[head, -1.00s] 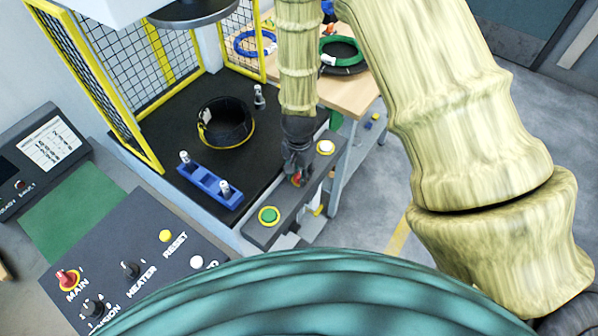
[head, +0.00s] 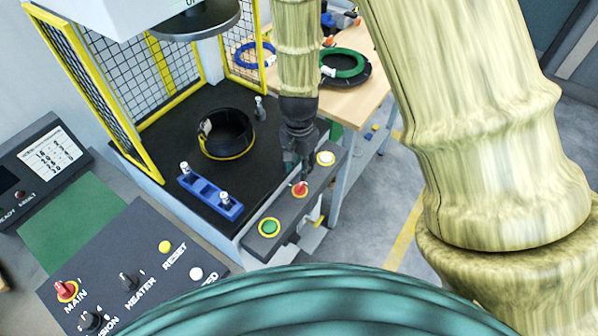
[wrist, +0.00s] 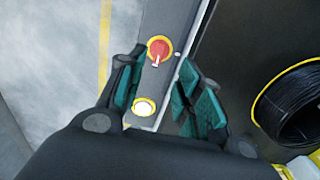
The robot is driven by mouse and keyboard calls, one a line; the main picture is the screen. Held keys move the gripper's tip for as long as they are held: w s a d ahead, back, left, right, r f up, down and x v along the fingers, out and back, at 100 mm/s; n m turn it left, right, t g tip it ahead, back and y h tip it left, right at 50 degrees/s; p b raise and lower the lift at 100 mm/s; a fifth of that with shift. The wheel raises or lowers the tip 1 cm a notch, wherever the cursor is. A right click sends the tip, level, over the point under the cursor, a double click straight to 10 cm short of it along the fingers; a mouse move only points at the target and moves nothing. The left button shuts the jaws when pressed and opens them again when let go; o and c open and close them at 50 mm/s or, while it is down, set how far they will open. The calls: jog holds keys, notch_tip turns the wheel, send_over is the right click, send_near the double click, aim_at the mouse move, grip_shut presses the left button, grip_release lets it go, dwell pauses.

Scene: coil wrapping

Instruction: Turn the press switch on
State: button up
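The press panel (head: 258,240) is a narrow dark strip on the front right of the press. Its red rotary switch (head: 300,189) on a yellow ring sits between a green button (head: 269,227) and a white button (head: 325,158). My gripper (head: 297,165) is just behind and above the switch, pointing down, apart from it. In the wrist view the red switch (wrist: 159,52) shows beyond the open fingers (wrist: 163,78), with nothing between the pads. Its handle points toward the white button (wrist: 144,107). The exact handle setting is too small to read.
A black coil (head: 227,134) and a blue holder (head: 210,192) lie on the black press table. Yellow-framed mesh guards (head: 90,90) stand at the left. A control console (head: 140,265) with MAIN and HEATER switches is at front left. Floor is clear right of the panel.

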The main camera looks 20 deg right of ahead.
jog(key=shift+r, duration=1.3)
jog(key=s+d+f+n+h+b, duration=0.1)
jog(key=s+d+f+n, duration=0.15)
jog(key=s+f, duration=0.4)
jog(key=s+d+f+n+b, duration=0.1)
jog(key=s+d+f+n, duration=0.15)
jog(key=f, duration=0.65)
jog(key=s+f+n, duration=0.2)
jog(key=s+f, duration=0.4)
jog(key=s, duration=0.3)
jog(key=s+d+f+n+y+b, duration=0.1)
jog(key=s+f+n, duration=0.2)
jog(key=s+f, duration=0.3)
jog(key=s, duration=0.3)
jog(key=shift+d, duration=0.15)
jog(key=shift+f, duration=0.1)
